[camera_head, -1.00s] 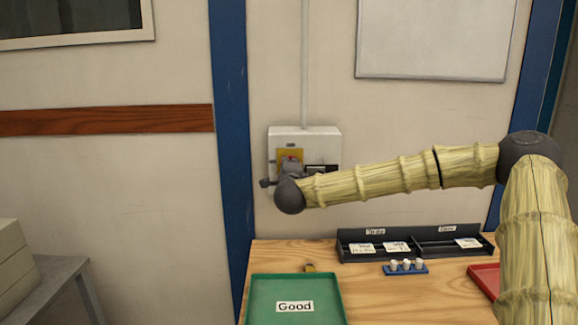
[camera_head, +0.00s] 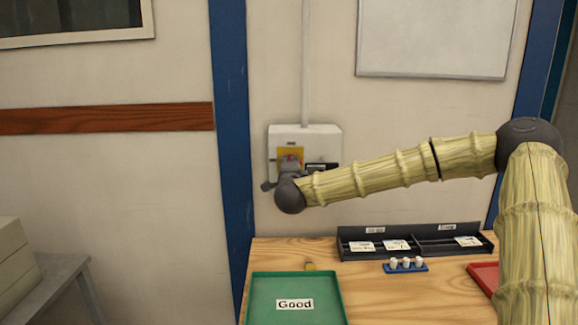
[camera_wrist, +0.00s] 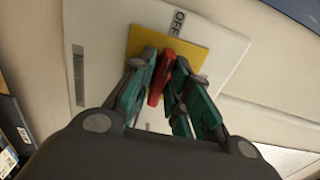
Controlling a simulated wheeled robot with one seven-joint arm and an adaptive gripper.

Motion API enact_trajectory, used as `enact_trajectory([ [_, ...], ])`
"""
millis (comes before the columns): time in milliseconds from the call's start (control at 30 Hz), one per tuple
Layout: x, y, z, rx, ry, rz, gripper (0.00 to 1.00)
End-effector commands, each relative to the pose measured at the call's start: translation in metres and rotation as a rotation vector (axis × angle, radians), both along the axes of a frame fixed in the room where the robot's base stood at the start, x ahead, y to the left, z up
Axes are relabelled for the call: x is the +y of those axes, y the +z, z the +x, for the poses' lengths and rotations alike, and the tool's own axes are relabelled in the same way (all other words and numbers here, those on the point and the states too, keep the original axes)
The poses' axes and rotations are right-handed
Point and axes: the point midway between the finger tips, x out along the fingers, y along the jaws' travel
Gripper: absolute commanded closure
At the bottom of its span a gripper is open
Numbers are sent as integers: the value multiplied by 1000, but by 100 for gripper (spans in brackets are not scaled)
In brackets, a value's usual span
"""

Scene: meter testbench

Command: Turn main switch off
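The main switch is on a pale box (camera_head: 328,148) on the wall, with a yellow plate (camera_head: 298,153) and a red handle. In the wrist view the red handle (camera_wrist: 160,77) stands out from the yellow plate (camera_wrist: 196,54), and an OFF label (camera_wrist: 178,20) is beyond the plate's upper edge. The handle points roughly toward that label. My gripper (camera_wrist: 166,63) has one finger on each side of the handle, close against it, and appears shut on it. In the head view my gripper (camera_head: 288,172) covers most of the switch.
A wooden table (camera_head: 384,300) stands below, with a green tray (camera_head: 257,303) labelled Good, a black sorting bin (camera_head: 408,253), a blue rack (camera_head: 405,268) of small white parts, and a red tray (camera_head: 484,277). A conduit (camera_head: 305,60) runs up from the box.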

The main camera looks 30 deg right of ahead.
Motion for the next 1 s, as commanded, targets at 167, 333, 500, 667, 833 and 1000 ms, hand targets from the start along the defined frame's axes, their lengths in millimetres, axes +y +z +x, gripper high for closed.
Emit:
enact_trajectory([
  [167,0,1,0,-1,-1,0,66],
  [333,-1,1,0,-3,-1,1,66],
  [500,4,2,-7,-3,0,2,66],
  [667,17,2,-28,-3,2,2,66],
  [833,33,1,-55,-2,1,1,66],
  [1000,48,1,-79,-2,0,1,66],
])
